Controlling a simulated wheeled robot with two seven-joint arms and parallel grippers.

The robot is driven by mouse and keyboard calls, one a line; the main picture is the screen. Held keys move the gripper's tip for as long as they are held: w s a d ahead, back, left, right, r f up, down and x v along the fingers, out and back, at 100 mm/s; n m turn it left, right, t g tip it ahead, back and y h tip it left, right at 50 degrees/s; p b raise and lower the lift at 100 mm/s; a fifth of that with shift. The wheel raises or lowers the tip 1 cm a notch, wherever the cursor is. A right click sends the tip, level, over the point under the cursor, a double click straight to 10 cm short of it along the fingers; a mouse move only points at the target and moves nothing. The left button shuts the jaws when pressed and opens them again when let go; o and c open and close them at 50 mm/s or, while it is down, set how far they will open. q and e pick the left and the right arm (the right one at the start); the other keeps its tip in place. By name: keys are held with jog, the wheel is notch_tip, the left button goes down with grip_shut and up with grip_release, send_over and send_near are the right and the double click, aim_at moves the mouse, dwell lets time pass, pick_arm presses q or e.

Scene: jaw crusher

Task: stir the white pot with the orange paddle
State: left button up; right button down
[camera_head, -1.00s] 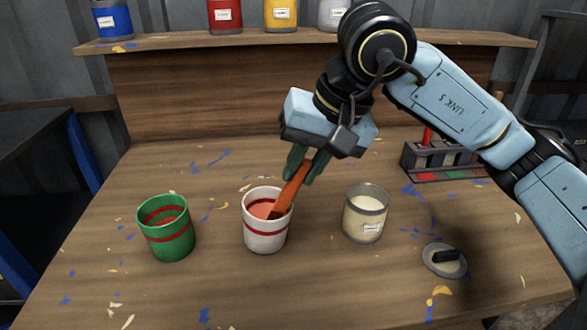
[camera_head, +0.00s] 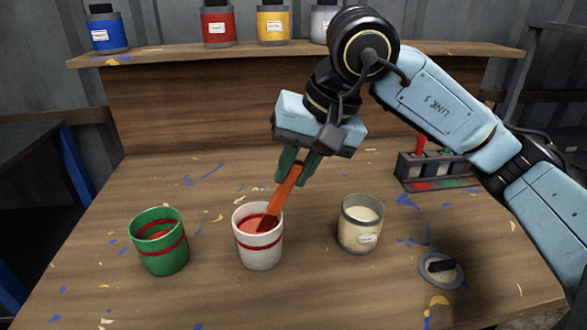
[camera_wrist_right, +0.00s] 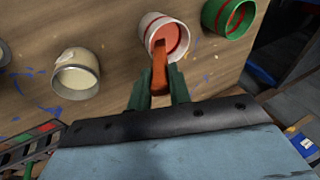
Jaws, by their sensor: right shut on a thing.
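The white pot (camera_head: 259,247) with a red band stands upright on the table and holds reddish-orange paint. My right gripper (camera_head: 299,168) is above it, shut on the orange paddle (camera_head: 284,196). The paddle leans, and its lower end is inside the white pot, where the tip is hidden by the paint or the rim. In the right wrist view the paddle (camera_wrist_right: 160,70) runs from between the green fingers (camera_wrist_right: 158,92) into the white pot (camera_wrist_right: 146,46). My left gripper is not in view.
A green pot (camera_head: 163,256) stands left of the white pot. A cream can (camera_head: 358,236) and a lid with a black handle (camera_head: 440,280) are to the right. A paddle rack (camera_head: 408,178) is at back right. Paint bottles (camera_head: 219,25) line the shelf.

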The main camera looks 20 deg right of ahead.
jog(key=p+v, duration=0.5)
jog(key=v, duration=0.5)
dwell(0.4)
jog(key=shift+w+r, duration=0.1)
dwell(0.4)
notch_tip(320, 180, up, 5)
jog(key=p, duration=0.3)
jog(key=shift+p, duration=0.35)
dwell(0.7)
